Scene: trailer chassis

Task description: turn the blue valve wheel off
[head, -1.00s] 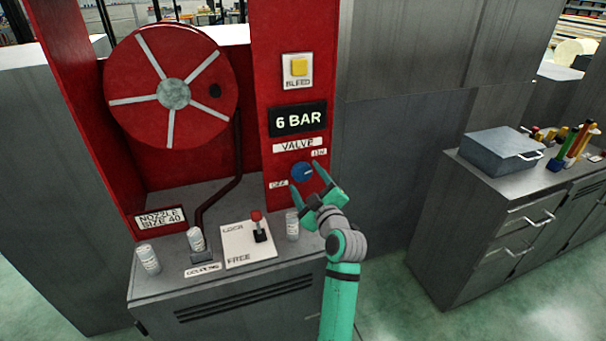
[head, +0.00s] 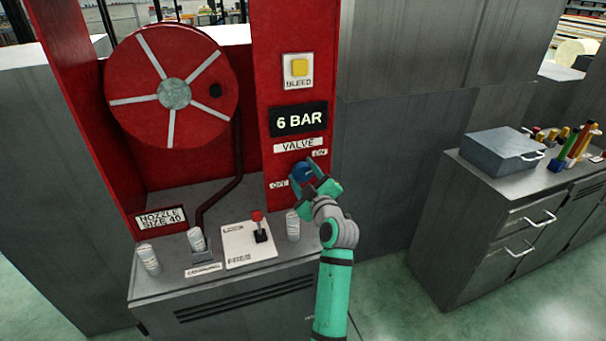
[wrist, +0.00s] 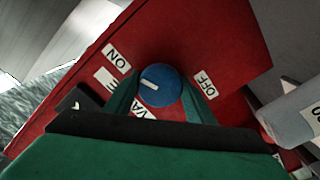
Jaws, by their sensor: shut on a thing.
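The blue valve wheel (head: 301,171) is on the red panel below the VALVE label, between the OFF label (head: 279,184) and the ON label (head: 320,153). My gripper (head: 311,179) is at the wheel and partly hides it in the head view. In the wrist view the blue wheel (wrist: 160,86) sits between my two green fingers, which are shut on its sides. A white mark on the wheel points toward the side of the ON label (wrist: 118,58). The OFF label (wrist: 204,85) is on the other side.
The display (head: 298,119) reads 6 BAR, with a yellow BLEED button (head: 299,67) above it. A red-knobbed lever (head: 258,226) and several white cylinders, one (head: 293,226) near my arm, stand on the grey cabinet below. A hose reel (head: 174,86) is at left.

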